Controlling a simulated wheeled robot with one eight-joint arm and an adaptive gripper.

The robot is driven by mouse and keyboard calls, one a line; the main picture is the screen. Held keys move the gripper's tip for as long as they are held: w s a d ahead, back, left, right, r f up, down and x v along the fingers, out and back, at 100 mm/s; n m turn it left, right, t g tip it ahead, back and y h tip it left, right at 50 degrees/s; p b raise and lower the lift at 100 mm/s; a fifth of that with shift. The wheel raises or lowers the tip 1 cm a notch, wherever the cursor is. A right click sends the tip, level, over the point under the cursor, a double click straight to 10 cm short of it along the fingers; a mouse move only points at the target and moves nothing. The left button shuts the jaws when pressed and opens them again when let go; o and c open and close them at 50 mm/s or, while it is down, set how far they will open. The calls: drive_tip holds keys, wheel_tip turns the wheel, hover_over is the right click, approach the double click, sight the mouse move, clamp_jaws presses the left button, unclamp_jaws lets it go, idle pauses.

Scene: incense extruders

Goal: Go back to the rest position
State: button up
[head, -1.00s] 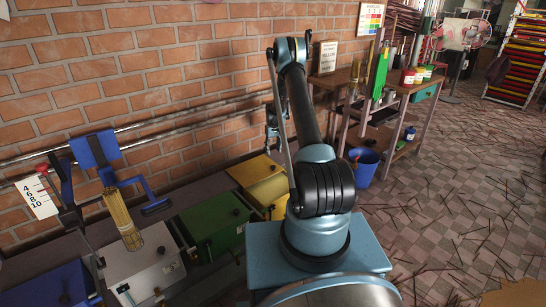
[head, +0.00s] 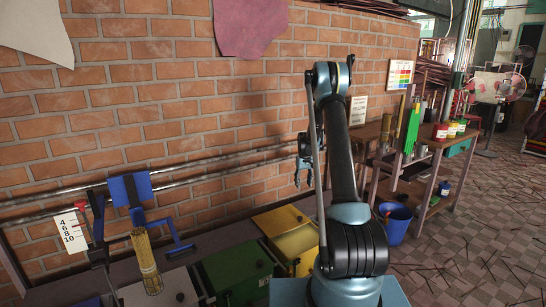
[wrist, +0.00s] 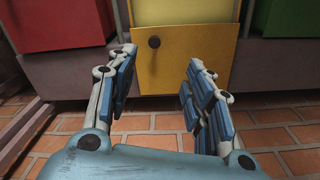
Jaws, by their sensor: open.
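My gripper (head: 304,176) hangs from the end of my raised, folded arm, in front of the brick wall. In the wrist view its two blue-padded fingers (wrist: 157,95) are spread apart with nothing between them. Beyond the fingers is the yellow box (wrist: 184,60) with a dark round knob, apart from them. The same yellow box (head: 284,222) stands on the bench in the head view, below and to the left of my gripper.
A green box (head: 238,270) and a white box (head: 178,285) line the bench at left, with a bundle of sticks (head: 146,260) nearby. A blue bucket (head: 396,223) and a shelf table (head: 440,185) stand at right. Sticks litter the tiled floor.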

drive_tip(key=s+r, duration=1.9)
drive_tip(key=r, duration=0.2)
drive_tip(key=s+d+r+m+t, duration=0.1)
drive_tip(key=s+r, duration=0.1)
drive_tip(key=s, duration=0.7)
drive_tip(key=s+r+m, duration=0.1)
drive_tip(key=s+r, duration=0.1)
drive_tip(key=s, duration=0.6)
drive_tip(key=s+f, duration=0.4)
drive_tip(key=s, duration=0.7)
drive_tip(key=s+f+t, duration=0.1)
drive_tip(key=s+f, duration=0.3)
drive_tip(key=s, duration=0.7)
drive_tip(key=shift+s+d+m, duration=0.15)
drive_tip(key=shift+d+m, duration=0.15)
drive_tip(key=shift+f, duration=0.1)
drive_tip(key=shift+w+f, duration=0.2)
drive_tip(key=shift+w, duration=0.25)
